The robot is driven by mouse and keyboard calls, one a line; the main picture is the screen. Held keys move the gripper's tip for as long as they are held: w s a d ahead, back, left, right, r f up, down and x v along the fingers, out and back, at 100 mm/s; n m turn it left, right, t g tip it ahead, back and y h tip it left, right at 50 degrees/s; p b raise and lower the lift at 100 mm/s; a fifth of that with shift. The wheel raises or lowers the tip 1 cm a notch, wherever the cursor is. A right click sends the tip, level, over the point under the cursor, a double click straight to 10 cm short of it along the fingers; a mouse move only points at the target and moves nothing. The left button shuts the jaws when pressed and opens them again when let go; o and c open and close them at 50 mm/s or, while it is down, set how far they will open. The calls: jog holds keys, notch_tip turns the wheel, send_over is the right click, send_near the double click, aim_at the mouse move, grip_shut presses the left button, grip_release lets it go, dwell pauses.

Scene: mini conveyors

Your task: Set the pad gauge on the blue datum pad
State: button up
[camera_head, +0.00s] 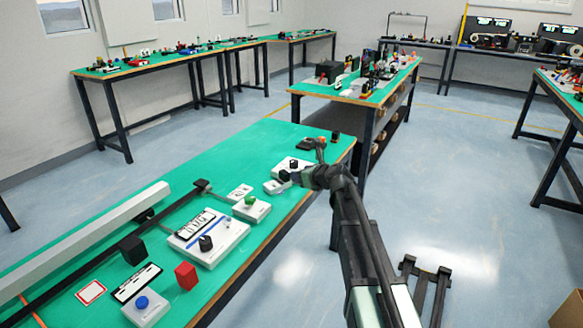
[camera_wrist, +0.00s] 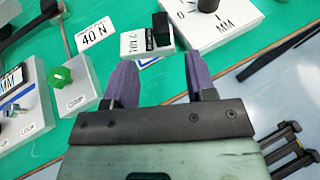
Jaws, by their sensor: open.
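My gripper (camera_head: 298,178) is open and empty over the right side of the near bench. In the wrist view its two purple fingers (camera_wrist: 162,74) stand apart. Just beyond them lies a small white block with a printed label and a black part (camera_wrist: 162,30), apart from the fingers; it also shows in the head view (camera_head: 277,186). I cannot tell for sure whether it is the pad gauge. A round blue piece (camera_head: 142,302) sits on a white base at the near end of the bench.
A white box with a black knob (camera_wrist: 208,5) stands beyond the fingers. A "40 N" card (camera_wrist: 94,33) and a green-knobbed clamp box (camera_wrist: 62,78) lie left. A red block (camera_head: 186,275), black block (camera_head: 132,249) and white rail (camera_head: 95,232) share the green bench (camera_head: 288,134).

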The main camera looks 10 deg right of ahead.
jog(key=s+a+f+n+g, duration=0.3)
jog(key=s+n, duration=0.4)
jog(key=s+a+f+n+g, duration=0.35)
jog(key=s+n, duration=0.25)
jog(key=s, duration=0.2)
jog(key=s+f+n+g+h, duration=0.2)
jog(key=s+n+g+h, duration=0.1)
jog(key=s+n, duration=0.6)
jog(key=s+f+n+g+h, duration=0.1)
jog(key=s+n+g+h, duration=0.1)
jog(key=s+n, duration=0.7)
jog(key=shift+s+d+f+g+h, duration=0.2)
jog(key=shift+s+f+g+h, duration=0.25)
jog(key=shift+s, duration=0.75)
